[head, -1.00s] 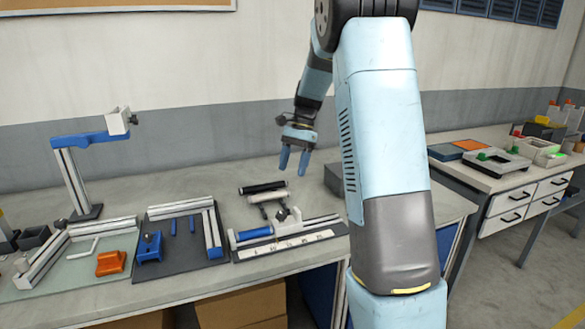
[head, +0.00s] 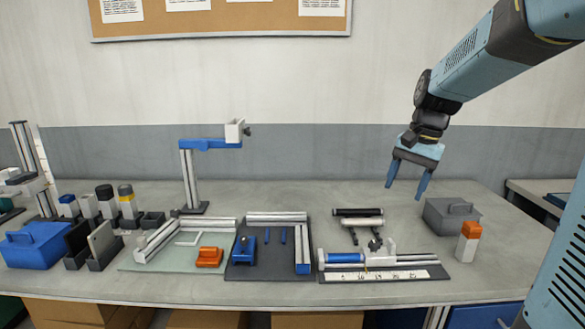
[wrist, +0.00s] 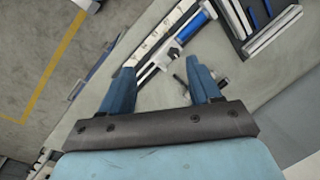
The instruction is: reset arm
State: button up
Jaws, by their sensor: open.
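My gripper (head: 407,190) has blue fingers and is open and empty. In the head view it hangs above the right part of the workbench (head: 300,295), fingers pointing down, left of a grey lidded box (head: 452,215). In the wrist view my gripper (wrist: 160,85) shows its two fingers spread, with the bench's ruler fixture (wrist: 165,50) beyond them. Nothing is between the fingers.
The ruler fixture (head: 385,273) and black and white rollers (head: 358,212) lie below and left. A white block with orange top (head: 468,242) stands at right. A tall blue-armed stand (head: 188,180) rises left of centre. Air above the bench's middle is clear.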

jog(key=s+a+n+t+h, duration=0.2)
jog(key=s+n+t, duration=0.3)
jog(key=s, duration=1.4)
jog(key=shift+a+r+n, duration=0.2)
jog(key=shift+r+n, duration=0.15)
jog(key=shift+n, duration=0.55)
